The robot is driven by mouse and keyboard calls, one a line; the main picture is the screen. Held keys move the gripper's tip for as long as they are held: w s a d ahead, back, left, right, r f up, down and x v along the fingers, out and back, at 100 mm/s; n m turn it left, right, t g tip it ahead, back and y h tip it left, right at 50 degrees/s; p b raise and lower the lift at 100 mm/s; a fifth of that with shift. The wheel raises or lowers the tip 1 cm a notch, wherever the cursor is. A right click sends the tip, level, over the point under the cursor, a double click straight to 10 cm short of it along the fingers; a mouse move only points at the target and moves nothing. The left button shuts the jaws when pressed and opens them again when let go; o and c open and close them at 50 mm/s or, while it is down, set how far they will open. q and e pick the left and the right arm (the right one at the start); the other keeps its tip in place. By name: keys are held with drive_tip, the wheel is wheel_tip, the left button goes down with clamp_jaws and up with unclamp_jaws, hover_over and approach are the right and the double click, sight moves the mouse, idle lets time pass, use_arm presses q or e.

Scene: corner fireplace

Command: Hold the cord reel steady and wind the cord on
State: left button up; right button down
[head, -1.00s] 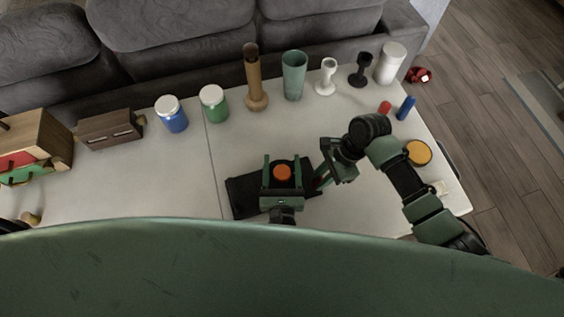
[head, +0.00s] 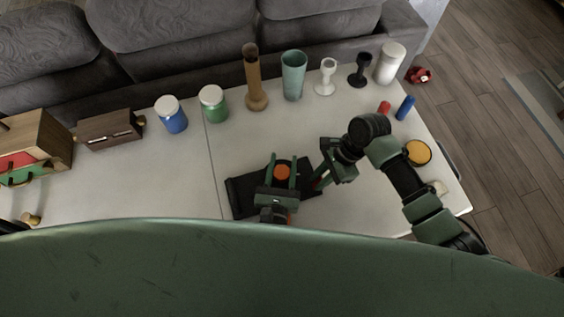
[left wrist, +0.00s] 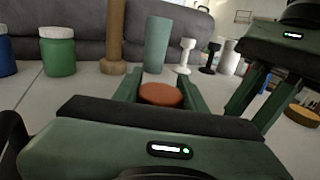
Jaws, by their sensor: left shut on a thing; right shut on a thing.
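The cord reel shows as an orange round top (head: 282,172) above a black base (head: 240,196) near the table's front edge. My left gripper (head: 284,158) has one finger on each side of the orange top and is shut on it. The orange top also shows between its fingers in the left wrist view (left wrist: 160,94). My right gripper (head: 318,178) is just right of the reel, its fingers shut on a small reddish part that they mostly hide. It hangs at the upper right in the left wrist view (left wrist: 250,100). I cannot make out the cord.
On the white table (head: 170,180), a blue jar (head: 172,116), a green jar (head: 213,105), a brown vase (head: 254,80), a teal tumbler (head: 293,76) and goblets stand along the back. An orange-topped round tin (head: 418,152) is at the right.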

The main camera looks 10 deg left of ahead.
use_arm(q)
drive_tip(key=m+h, duration=0.1)
drive_tip(key=h, duration=0.1)
drive_tip(key=m+h, duration=0.1)
drive_tip(key=h, duration=0.1)
drive_tip(key=m+g+h, duration=0.1)
drive_tip(key=m+h, duration=0.1)
drive_tip(key=shift+d, duration=0.35)
drive_tip(key=shift+s+d+m+g+h, duration=0.15)
drive_tip(key=shift+m+g+h, duration=0.3)
drive_tip(key=shift+h, duration=0.25)
drive_tip(key=shift+d+m+g+h, duration=0.1)
drive_tip(key=shift+m+g+h, duration=0.25)
drive_tip(key=shift+m+h, duration=0.3)
drive_tip(key=shift+h, duration=0.25)
drive_tip(key=o, duration=1.4)
drive_tip(key=shift+c, duration=0.2)
wheel_tip(320, 180, up, 10)
